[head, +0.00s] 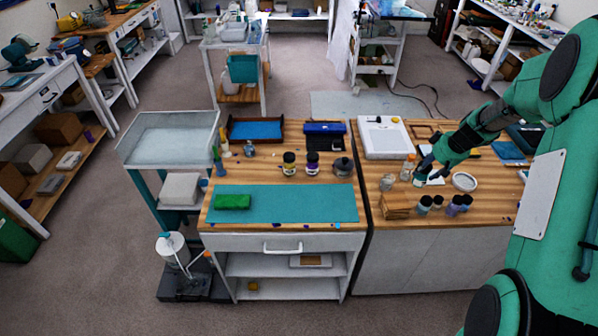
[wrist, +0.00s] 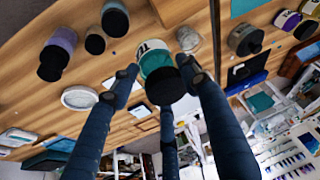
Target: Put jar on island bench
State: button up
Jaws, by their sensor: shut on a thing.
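My gripper (head: 427,168) is over the right wooden bench (head: 483,208). In the wrist view, its dark blue fingers (wrist: 161,82) are shut around a jar (wrist: 153,62) with a white label, a teal band and a black end. The jar shows small and partly hidden below the gripper in the head view (head: 419,182). I cannot tell whether it touches the bench top. The left wooden bench (head: 268,170), with a drawer and a teal mat (head: 290,204), stands beside the right bench across a narrow dark gap. I cannot tell which bench is the island bench.
Several small jars (head: 454,205) and a wood block stack (head: 396,207) line the right bench's front edge.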

jog(key=w+a+n+g+y+p, duration=0.1)
jog(key=w+a+n, duration=0.15)
jog(key=a, duration=1.35)
jog(key=w+a+n+p, duration=0.2)
jog(key=w+a, duration=0.2)
jog(key=a, duration=1.1)
jog(key=s+a+n+g+y+p, duration=0.1)
jog(key=s+a+n, duration=0.25)
jog(key=a, duration=1.95)
jog(key=shift+m, duration=0.5)
jog(key=shift+s+d+f, duration=0.1)
jog(key=shift+d+f, duration=0.05)
jog(key=shift+f, duration=0.7)
jog(key=shift+s+d+f, duration=0.1)
jog(key=shift+d+f, duration=0.05)
jog(key=shift+f, duration=0.75)
jog(key=shift+s+d+f, duration=0.1)
jog(key=shift+d+f, duration=0.05)
jog(key=shift+f, duration=0.7)
jog(key=w+a, duration=0.2)
jog(key=w, duration=0.5)
jog(key=w+a+f+p, duration=0.1)
jog(key=w+a, duration=0.2)
jog(key=w, duration=0.5)
jog(key=shift+a+f, duration=0.25)
